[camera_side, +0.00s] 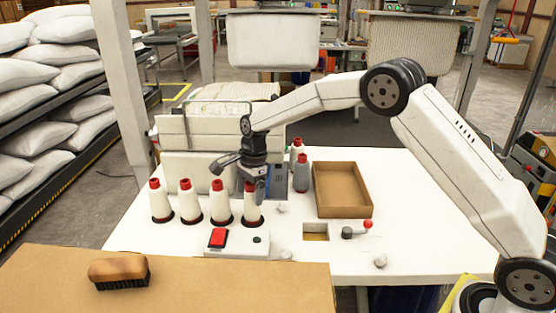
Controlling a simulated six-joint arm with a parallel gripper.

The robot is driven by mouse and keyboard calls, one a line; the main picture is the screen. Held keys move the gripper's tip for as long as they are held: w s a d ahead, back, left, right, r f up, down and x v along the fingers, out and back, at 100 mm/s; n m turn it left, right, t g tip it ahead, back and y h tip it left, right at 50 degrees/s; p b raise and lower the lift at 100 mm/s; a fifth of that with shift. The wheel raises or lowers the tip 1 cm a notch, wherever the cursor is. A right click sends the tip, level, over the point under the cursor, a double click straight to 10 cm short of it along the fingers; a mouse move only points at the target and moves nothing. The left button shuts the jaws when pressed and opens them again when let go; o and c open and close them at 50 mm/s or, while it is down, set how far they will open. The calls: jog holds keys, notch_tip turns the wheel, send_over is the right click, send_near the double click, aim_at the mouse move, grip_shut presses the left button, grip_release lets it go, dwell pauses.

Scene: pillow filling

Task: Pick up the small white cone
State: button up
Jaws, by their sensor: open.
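Several white thread cones with red tops stand upright in a row on the white table: the leftmost cone (160,205), a second cone (190,206), a third cone (220,206) and the rightmost cone (252,211). My gripper (238,185) is open above the right end of this row. One dark finger points left over the third cone, and the other hangs down at the rightmost cone, partly covering its top. I cannot tell whether it touches. Another white cone with a red top (297,149) stands farther back, behind a grey cone (302,173).
An empty brown tray (343,212) lies right of the cones. A red button box (218,239) and a red-knobbed lever (367,225) are in front. Small white lumps (380,261) lie on the table. A brush (118,270) rests on a cardboard surface (230,285) at the front.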

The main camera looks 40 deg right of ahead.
grip_shut()
dwell(0.3)
jog(key=shift+r, duration=0.1)
jog(key=shift+r, duration=0.7)
jog(key=s+d+r, duration=0.1)
jog(key=s+r, duration=1)
jog(key=s, duration=0.3)
jog(key=shift+r, duration=0.2)
jog(key=shift+d, duration=0.1)
